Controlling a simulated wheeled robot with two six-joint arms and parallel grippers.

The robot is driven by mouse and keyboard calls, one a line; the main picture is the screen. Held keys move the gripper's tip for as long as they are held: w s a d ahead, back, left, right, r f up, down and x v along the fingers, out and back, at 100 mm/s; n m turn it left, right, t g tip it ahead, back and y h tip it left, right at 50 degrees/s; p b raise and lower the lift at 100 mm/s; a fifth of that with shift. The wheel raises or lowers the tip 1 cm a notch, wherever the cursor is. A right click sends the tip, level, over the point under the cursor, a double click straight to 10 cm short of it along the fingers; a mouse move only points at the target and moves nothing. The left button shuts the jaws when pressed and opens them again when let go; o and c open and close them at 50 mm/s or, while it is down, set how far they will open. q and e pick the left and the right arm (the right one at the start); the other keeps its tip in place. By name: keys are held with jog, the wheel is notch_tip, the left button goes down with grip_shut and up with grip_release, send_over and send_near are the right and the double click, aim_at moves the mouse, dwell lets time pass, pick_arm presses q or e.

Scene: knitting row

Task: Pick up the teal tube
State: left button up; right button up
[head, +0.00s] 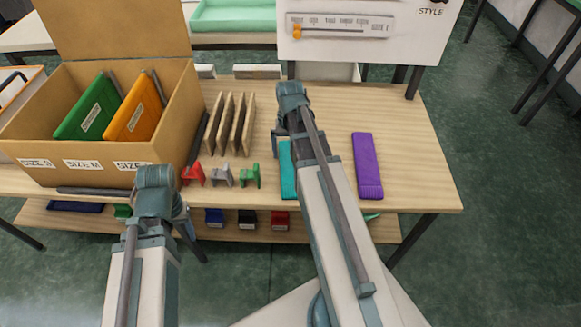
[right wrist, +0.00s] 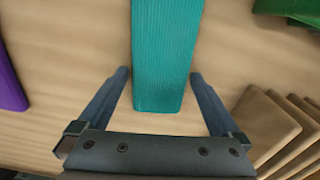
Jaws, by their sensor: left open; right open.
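The teal tube (head: 288,172) lies flat on the wooden table, partly covered by my right arm in the head view. In the right wrist view, the ribbed teal tube (right wrist: 165,50) runs from the top edge down between the fingers. My right gripper (right wrist: 161,75) is open, with one finger on each side of the tube's near end and a gap on both sides. It is mostly hidden in the head view. My left gripper (head: 184,216) is open near the table's front edge, left of the tube; its fingers are hard to make out.
A purple tube (head: 367,166) lies right of my right arm. Red (head: 193,175), grey (head: 222,176) and green (head: 249,175) clips stand left of the teal tube, with upright wooden slats (head: 230,122) behind. A cardboard box (head: 75,150) holds green and orange pieces.

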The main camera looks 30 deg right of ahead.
jog(key=c, duration=1.1)
jog(key=shift+o, duration=0.2)
jog(key=shift+r, duration=0.15)
notch_tip(320, 180, up, 10)
jog(key=p, duration=1)
